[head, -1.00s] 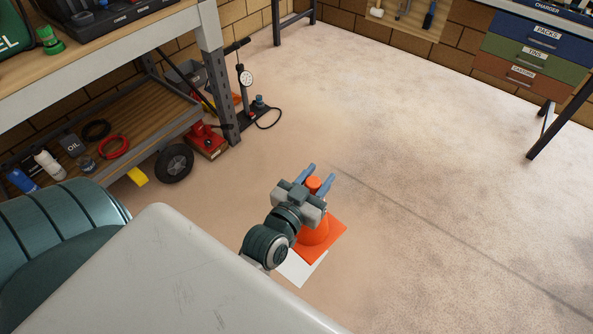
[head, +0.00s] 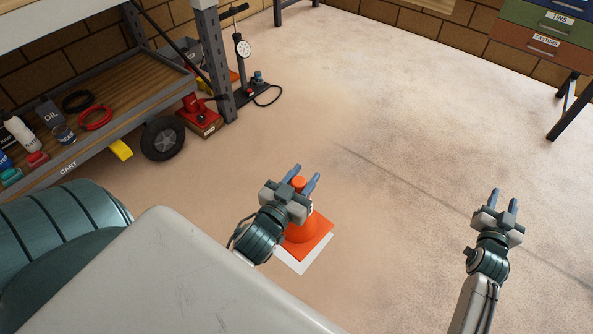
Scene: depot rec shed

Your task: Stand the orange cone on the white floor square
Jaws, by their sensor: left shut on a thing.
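The orange cone (head: 302,232) stands upright, its square base over the white floor square (head: 302,268). White shows along the base's two near edges; the far side is hidden by the cone and my gripper. I cannot tell whether the base touches the floor. My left gripper (head: 305,175) is shut on the cone near its top, with a blue finger on either side of the orange tip. My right gripper (head: 504,198) is empty, its fingers apart, above bare floor at the right.
A workbench with a lower shelf (head: 100,120) stands at the left, with a black wheel (head: 163,138), a red jack (head: 200,117) and a floor pump (head: 243,65) beside it. A drawer unit (head: 540,47) is at the upper right. The floor between is clear.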

